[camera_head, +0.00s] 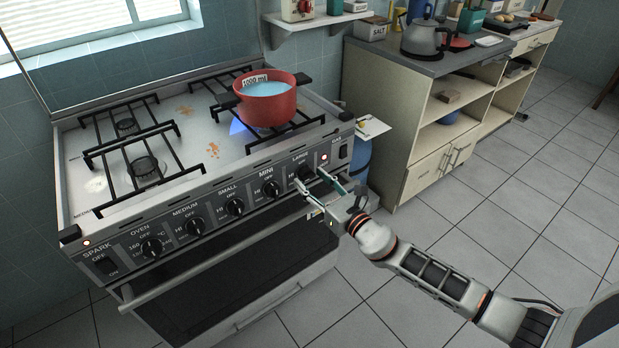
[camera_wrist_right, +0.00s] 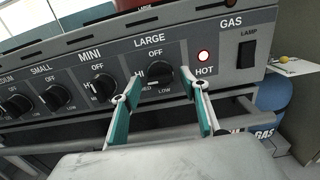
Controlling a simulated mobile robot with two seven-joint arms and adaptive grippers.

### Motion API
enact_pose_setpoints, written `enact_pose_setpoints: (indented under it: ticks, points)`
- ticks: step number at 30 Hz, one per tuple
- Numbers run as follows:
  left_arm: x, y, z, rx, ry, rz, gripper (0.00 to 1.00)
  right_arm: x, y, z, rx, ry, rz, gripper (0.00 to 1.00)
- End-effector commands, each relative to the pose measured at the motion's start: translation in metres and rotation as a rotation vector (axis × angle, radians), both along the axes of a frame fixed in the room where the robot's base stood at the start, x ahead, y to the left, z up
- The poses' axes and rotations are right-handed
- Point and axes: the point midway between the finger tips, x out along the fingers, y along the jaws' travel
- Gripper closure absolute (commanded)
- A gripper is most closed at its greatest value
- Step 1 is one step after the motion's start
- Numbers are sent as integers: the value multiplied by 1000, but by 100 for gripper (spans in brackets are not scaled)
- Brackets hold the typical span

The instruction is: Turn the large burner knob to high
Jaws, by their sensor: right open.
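The large burner knob (camera_wrist_right: 160,72) is a black dial under the label LARGE on the stove's front panel, with OFF, HI, MED and LOW printed around it. In the head view the large knob (camera_head: 305,173) is partly covered by my gripper. My right gripper (camera_head: 309,187) is open, its two fingers pointing at the panel. In the right wrist view the right gripper (camera_wrist_right: 158,92) has one finger on each side of the knob, apart from it as far as I can tell. My left gripper is not in view.
The mini knob (camera_head: 270,189) is just left of the large one. The oven handle (camera_head: 215,262) runs below the panel. A blue gas bottle (camera_head: 357,155) stands beside the stove.

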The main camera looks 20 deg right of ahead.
Motion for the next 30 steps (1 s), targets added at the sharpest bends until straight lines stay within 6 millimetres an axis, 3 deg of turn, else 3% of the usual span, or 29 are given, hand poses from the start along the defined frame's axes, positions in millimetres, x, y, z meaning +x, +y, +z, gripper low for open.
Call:
enact_pose_setpoints:
  ticks: [18, 30]
  points:
    - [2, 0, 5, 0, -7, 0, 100, -50, -19, 0, -3, -1, 0, 56]
    - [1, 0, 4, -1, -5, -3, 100, -53, -20, 1, -2, -2, -1, 56]
